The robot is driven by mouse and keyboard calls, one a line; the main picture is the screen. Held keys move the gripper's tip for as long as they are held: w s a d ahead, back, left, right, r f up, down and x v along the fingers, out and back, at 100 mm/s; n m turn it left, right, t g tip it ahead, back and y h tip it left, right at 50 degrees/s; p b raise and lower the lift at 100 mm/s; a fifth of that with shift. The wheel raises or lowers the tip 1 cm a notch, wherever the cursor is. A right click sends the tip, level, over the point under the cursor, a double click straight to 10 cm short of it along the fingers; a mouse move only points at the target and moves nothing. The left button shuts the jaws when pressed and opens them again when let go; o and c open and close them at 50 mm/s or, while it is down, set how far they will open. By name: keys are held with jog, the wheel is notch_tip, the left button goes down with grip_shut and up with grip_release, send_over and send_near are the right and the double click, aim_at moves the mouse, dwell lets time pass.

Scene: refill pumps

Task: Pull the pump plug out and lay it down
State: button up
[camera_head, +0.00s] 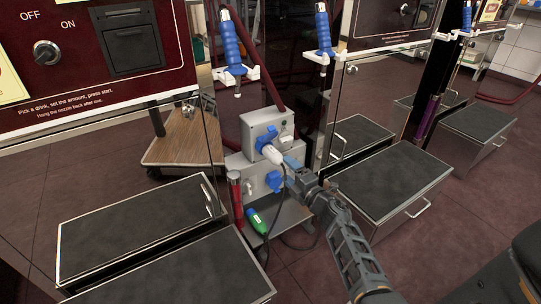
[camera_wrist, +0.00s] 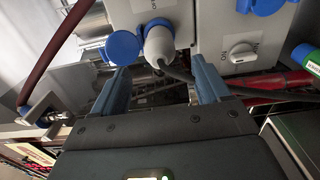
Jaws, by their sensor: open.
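The white pump plug (camera_head: 271,153) sits in a blue socket on the upper grey socket box (camera_head: 262,128). In the wrist view the plug (camera_wrist: 159,46) is near the top centre, with a dark cable leaving it to the right. The socket's blue round lid (camera_wrist: 122,47) hangs open beside it. My gripper (camera_head: 288,166) is open in front of the box. In the wrist view its blue fingers lie left and right below the plug, with my gripper (camera_wrist: 163,75) empty between them. I cannot tell whether a finger touches the cable.
A lower grey box (camera_head: 248,171) has a blue-lidded socket (camera_head: 274,181) and a rotary switch (camera_wrist: 242,52). A green connector (camera_head: 258,222) is on the metal ledge (camera_head: 291,213) below. Dark-topped steps (camera_head: 142,217) flank the boxes. Blue-handled nozzles (camera_head: 231,45) hang above.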

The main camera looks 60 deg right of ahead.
aim_at(282, 164)
jog(key=shift+b+x, duration=0.65)
jog(key=shift+x, duration=2.65)
jog(key=shift+c, duration=0.3)
jog(key=c, duration=1.3)
jog(key=shift+p+v, duration=1.2)
jog(key=shift+v, duration=1.8)
jog(key=shift+c, duration=0.2)
